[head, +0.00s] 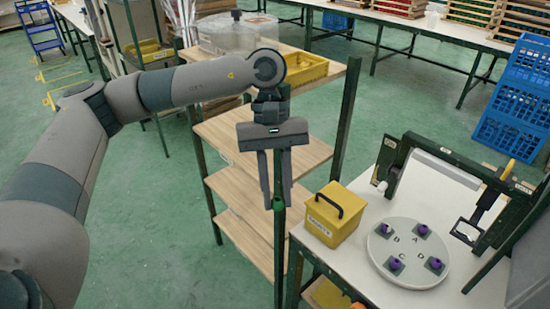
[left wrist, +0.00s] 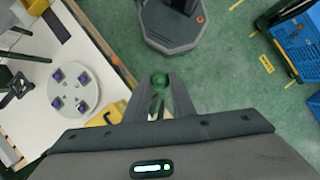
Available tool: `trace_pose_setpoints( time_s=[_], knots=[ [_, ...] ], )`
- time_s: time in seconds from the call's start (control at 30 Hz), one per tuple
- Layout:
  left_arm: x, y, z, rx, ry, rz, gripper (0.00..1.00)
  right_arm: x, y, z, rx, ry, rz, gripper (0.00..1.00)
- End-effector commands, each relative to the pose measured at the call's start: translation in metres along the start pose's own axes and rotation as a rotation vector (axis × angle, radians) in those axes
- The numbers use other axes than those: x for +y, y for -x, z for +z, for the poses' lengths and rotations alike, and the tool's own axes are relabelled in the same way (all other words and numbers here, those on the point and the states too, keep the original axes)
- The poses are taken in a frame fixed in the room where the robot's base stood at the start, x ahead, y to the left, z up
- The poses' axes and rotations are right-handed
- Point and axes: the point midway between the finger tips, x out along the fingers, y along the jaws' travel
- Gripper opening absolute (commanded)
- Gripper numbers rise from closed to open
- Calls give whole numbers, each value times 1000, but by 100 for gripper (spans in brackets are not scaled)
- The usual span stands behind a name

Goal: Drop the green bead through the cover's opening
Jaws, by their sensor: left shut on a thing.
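My left gripper (head: 277,200) points down in front of the wooden shelf, shut on the green bead (head: 278,206). In the left wrist view the green bead (left wrist: 160,80) sits between the fingertips. The bead is in the air, left of the white table, with nothing touching it from below. I cannot tell for sure which thing is the cover, and no opening shows clearly. A clear lidded container (head: 228,35) with a dark knob stands on the shelf's top. My right gripper is not in view.
The white table (head: 345,250) carries a yellow box (head: 332,215) with a black handle and a round grey plate (head: 408,275) with purple pieces at A, B, C and D. A dark green frame (head: 440,160) stands behind. A yellow bin (head: 305,70) is on the shelf.

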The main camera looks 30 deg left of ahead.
Motion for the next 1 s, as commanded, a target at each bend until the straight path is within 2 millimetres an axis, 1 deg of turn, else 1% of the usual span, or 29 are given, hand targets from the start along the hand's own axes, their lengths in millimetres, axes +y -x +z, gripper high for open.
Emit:
trace_pose_setpoints(
  time_s=[0.03, 0.2, 0.3, 0.4, 0.57, 1.0],
  knots=[
    [-1, -16, -3, -3, -79, -39, 2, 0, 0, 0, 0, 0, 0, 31],
    [-7, -60, -14, -2, -351, -149, 2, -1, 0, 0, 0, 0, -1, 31],
    [-10, -78, -18, -1, -472, -198, 2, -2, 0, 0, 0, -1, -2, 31],
    [-13, -90, -20, 0, -551, -229, 2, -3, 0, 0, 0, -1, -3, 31],
    [-15, -96, -22, 2, -600, -247, 2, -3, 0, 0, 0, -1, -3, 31],
    [-15, -96, -22, 3, -599, -246, 2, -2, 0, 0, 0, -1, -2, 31]
  ],
)
